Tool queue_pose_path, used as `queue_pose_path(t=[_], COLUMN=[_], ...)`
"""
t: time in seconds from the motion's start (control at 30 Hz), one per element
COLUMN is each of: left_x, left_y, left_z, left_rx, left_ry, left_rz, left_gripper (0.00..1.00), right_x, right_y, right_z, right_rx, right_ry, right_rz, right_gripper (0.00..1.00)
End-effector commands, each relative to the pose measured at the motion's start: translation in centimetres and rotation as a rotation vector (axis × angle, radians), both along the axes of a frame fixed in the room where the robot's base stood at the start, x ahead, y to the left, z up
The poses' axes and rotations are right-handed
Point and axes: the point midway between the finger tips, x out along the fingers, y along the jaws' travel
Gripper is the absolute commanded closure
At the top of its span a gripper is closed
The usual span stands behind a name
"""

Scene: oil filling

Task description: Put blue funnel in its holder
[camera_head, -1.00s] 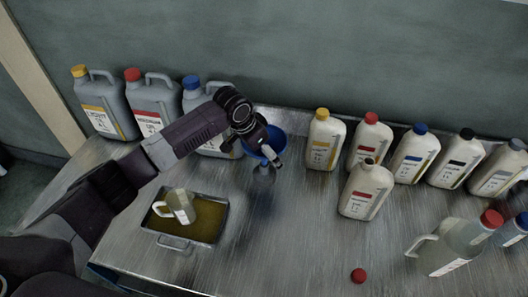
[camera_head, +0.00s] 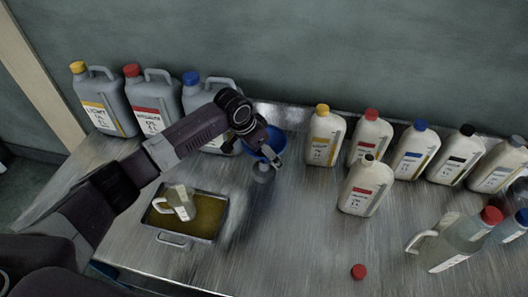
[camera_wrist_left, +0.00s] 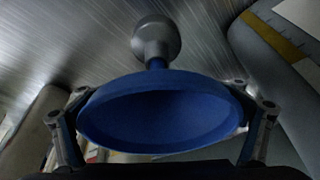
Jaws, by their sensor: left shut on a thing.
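The blue funnel (camera_head: 273,141) is in my left gripper (camera_head: 272,157), at the back middle of the table. In the left wrist view the funnel (camera_wrist_left: 160,112) shows its wide mouth, with the gripper's fingers shut on it at both sides. A small grey round piece, which looks like the holder (camera_head: 263,173), stands just below the funnel. In the left wrist view the spout meets or overlaps this grey holder (camera_wrist_left: 155,38); I cannot tell if the spout is inside it. My right gripper is not in view.
Grey jugs (camera_head: 152,103) stand at the back left, behind my arm. Several white bottles (camera_head: 323,138) stand to the right of the funnel. A tray (camera_head: 187,240) with a small jug (camera_head: 180,202) lies in front. A red cap (camera_head: 358,271) lies on bare table.

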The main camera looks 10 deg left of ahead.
Motion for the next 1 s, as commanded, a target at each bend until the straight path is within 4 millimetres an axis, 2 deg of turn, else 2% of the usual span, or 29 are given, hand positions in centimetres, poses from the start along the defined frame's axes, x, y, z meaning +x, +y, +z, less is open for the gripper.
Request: queue_pose_path(t=[0.63,0.9,0.93,1.0], left_x=[0.0,0.0,0.0,0.0], left_y=[0.0,0.0,0.0,0.0], left_z=[-1.6,-1.7,-1.7,-1.7], left_rx=[0.000,0.000,0.000,0.000], left_ry=[0.000,0.000,0.000,0.000], left_rz=[0.000,0.000,0.000,0.000], left_gripper=[0.38,0.38,0.13,0.05], right_x=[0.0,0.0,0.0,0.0], right_y=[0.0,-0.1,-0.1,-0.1], right_z=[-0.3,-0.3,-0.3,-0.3], right_rx=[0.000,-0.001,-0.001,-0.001], right_ry=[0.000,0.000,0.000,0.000], right_rz=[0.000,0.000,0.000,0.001], right_gripper=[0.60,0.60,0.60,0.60])
